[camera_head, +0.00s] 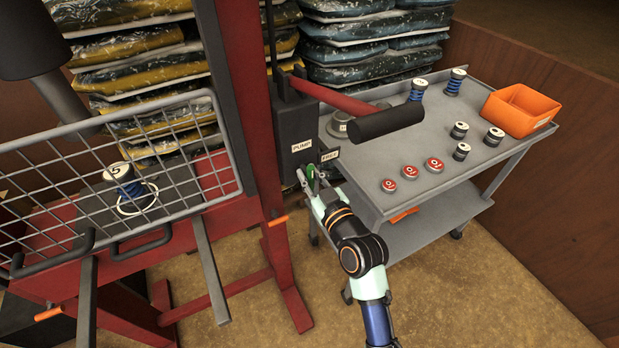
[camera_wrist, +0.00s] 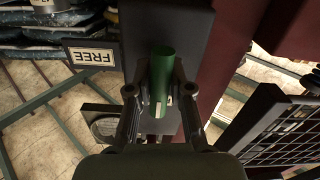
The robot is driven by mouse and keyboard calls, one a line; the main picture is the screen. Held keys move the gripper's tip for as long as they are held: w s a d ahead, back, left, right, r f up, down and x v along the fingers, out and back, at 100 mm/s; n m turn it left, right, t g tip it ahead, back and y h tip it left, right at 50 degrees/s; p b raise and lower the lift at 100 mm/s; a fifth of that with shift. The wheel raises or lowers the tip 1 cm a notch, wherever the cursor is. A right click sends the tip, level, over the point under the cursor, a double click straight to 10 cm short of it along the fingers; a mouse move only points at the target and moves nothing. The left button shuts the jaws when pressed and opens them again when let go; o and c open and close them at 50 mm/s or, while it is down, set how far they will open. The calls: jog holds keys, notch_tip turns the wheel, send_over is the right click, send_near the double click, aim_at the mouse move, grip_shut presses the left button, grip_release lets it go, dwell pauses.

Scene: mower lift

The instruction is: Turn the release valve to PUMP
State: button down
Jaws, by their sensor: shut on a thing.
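The release valve has a green handle (camera_head: 313,172), small in the head view, on the lower part of the black pump block (camera_head: 297,115) on the red lift frame. In the wrist view the green handle (camera_wrist: 159,66) stands between my fingers. My gripper (camera_head: 315,182) is shut on this handle; it also shows in the wrist view (camera_wrist: 160,92). A PUMP label (camera_head: 301,146) is on the block, above the handle. A FREE label (camera_head: 329,155) is to its right and shows upside down in the wrist view (camera_wrist: 91,57). My fingers partly hide the handle, so its exact angle is unclear.
A red lever with a black grip (camera_head: 388,122) sticks out above my gripper. Floor in front is clear.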

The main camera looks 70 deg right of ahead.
jog(key=shift+n, duration=0.5)
jog(key=c, duration=1)
grip_release()
jog(key=v, duration=1.2)
